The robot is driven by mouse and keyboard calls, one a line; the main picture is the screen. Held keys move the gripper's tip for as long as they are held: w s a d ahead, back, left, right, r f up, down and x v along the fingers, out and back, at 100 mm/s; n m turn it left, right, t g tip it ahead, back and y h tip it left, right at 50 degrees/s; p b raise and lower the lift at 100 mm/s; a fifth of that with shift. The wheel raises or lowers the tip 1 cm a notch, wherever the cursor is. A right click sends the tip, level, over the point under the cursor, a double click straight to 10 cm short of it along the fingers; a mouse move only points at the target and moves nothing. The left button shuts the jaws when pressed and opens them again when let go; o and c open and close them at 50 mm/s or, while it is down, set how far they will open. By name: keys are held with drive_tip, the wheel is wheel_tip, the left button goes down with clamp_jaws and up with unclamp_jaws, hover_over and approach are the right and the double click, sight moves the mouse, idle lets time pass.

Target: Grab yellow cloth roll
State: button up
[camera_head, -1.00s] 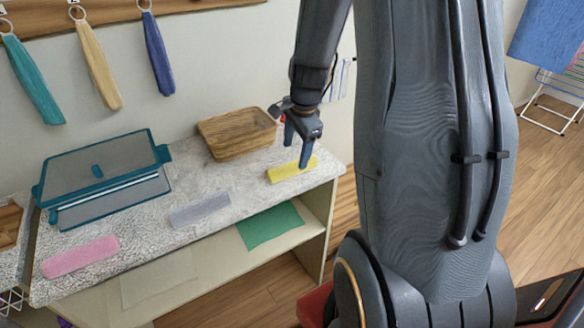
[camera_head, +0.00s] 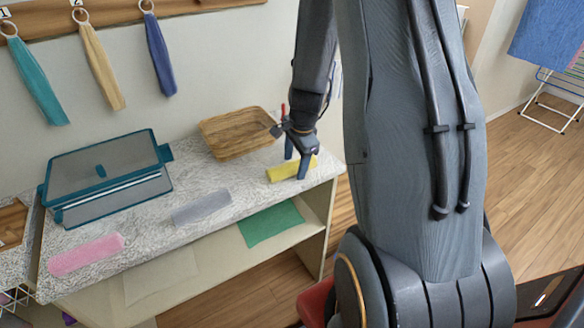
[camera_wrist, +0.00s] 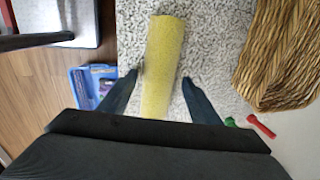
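The yellow cloth roll (camera_head: 284,172) lies on the right end of the speckled countertop (camera_head: 150,222). In the wrist view the yellow roll (camera_wrist: 163,60) runs lengthwise between the two dark fingers. My gripper (camera_head: 297,172) is open and low over the roll, its fingers pointing down. In the wrist view my gripper (camera_wrist: 160,82) has one finger on each side of the roll, with the left finger very close to it and a gap at the right finger. I cannot tell if the fingertips touch the counter.
A wicker basket (camera_head: 238,134) stands behind the roll, close to my gripper. Grey (camera_head: 202,207) and pink (camera_head: 87,254) rolls lie further left, with a teal lidded box (camera_head: 105,175) behind them. A green cloth (camera_head: 271,223) lies on the shelf below.

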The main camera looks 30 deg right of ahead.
drive_tip(key=c, duration=0.9)
drive_tip(key=shift+r, duration=0.1)
